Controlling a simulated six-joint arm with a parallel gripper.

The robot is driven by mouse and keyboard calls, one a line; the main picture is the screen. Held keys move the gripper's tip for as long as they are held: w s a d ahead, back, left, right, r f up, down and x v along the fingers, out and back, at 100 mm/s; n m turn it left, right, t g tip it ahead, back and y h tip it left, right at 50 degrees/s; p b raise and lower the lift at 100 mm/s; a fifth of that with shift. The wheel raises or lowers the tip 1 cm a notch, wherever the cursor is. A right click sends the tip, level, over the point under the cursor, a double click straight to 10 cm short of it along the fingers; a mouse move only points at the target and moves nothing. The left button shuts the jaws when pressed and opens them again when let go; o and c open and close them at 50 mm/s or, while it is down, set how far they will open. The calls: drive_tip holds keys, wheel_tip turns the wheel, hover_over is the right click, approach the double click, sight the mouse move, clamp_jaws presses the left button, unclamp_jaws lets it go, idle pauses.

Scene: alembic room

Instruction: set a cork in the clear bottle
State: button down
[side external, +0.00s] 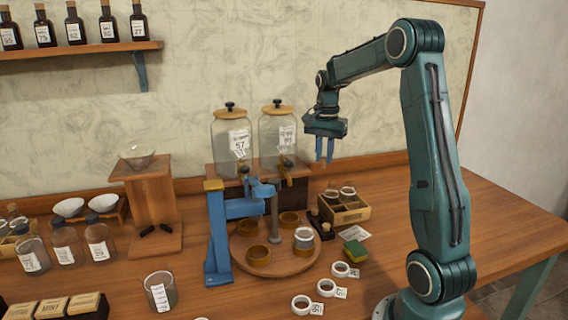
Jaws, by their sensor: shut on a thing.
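My gripper (325,158) hangs with its blue fingers pointing down, high above the table and to the right of the two large glass dispensers. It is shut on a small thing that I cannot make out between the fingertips. Several clear labelled bottles stand at the left, among them a front one (32,256), a middle one (67,246) and a right one (100,243). I cannot tell which of them is the clear bottle of the task, or whether their mouths are open. My gripper is far to the right of them.
A blue stand (218,235) rises beside a round wooden turntable (253,266) bearing small cups. Two glass dispensers (232,148) stand behind. A wooden pedestal (150,195) holds a bowl. A divided box (350,213), white rings (302,304) and a glass jar (160,291) stand around.

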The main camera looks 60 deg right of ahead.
drive_tip(key=shift+w+a+f, duration=0.1)
drive_tip(key=shift+a, duration=0.4)
drive_tip(key=s+a+f, duration=0.1)
drive_tip(key=a+f, duration=0.1)
drive_tip(key=a, duration=1.1)
drive_tip(key=shift+a+f, duration=0.25)
drive_tip(key=shift+s+f, duration=0.1)
drive_tip(key=shift+f, duration=0.2)
hover_over(305, 227)
drive_tip(key=d, duration=0.1)
drive_tip(key=shift+w+f, duration=0.15)
drive_tip(key=shift+f, duration=0.9)
drive_tip(key=shift+w+f, duration=0.1)
drive_tip(key=shift+f, duration=0.9)
drive_tip(key=shift+f, duration=1.1)
idle(0.8)
